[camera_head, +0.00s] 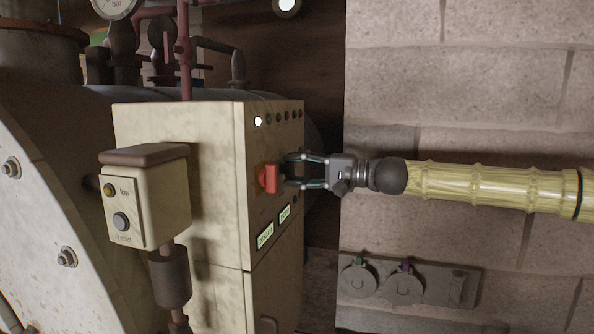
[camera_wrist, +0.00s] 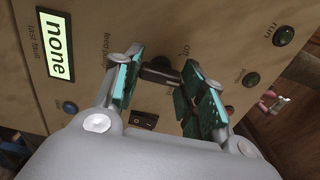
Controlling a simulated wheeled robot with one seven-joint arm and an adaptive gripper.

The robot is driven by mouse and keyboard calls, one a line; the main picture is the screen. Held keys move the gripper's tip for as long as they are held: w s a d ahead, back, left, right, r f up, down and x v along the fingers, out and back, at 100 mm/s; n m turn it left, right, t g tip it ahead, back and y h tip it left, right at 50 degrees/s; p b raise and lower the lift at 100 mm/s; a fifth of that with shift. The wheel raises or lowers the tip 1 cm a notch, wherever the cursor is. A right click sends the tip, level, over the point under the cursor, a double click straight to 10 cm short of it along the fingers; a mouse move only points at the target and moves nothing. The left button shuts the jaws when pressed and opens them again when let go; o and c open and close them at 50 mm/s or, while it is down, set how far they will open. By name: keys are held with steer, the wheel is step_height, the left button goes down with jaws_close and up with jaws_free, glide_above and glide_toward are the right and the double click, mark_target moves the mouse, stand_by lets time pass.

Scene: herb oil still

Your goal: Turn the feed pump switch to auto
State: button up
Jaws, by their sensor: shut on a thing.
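The feed pump switch (camera_wrist: 158,73) is a dark knob on the tan panel, between my fingers in the wrist view. The lettering beside it is partly covered; "feed p..." shows to its left and "off" to its right. My gripper (camera_wrist: 160,72) is shut on the knob, one teal-padded finger on each side. In the head view my gripper (camera_head: 291,170) reaches in from the right to the cabinet's side face. The switch itself is hard to make out there, behind the fingers. Which way the knob points is unclear.
A red handle (camera_head: 268,178) juts from the cabinet (camera_head: 175,125) close to my fingertips. In the wrist view a lit display (camera_wrist: 56,48) reads "none", and a green lamp (camera_wrist: 284,35) is marked "run". A black rocker switch (camera_wrist: 143,119) sits below the knob.

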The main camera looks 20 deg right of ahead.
steer(key=o, duration=1)
steer(key=shift+o, duration=0.2)
steer(key=shift+d, duration=0.1)
steer(key=v, duration=1.2)
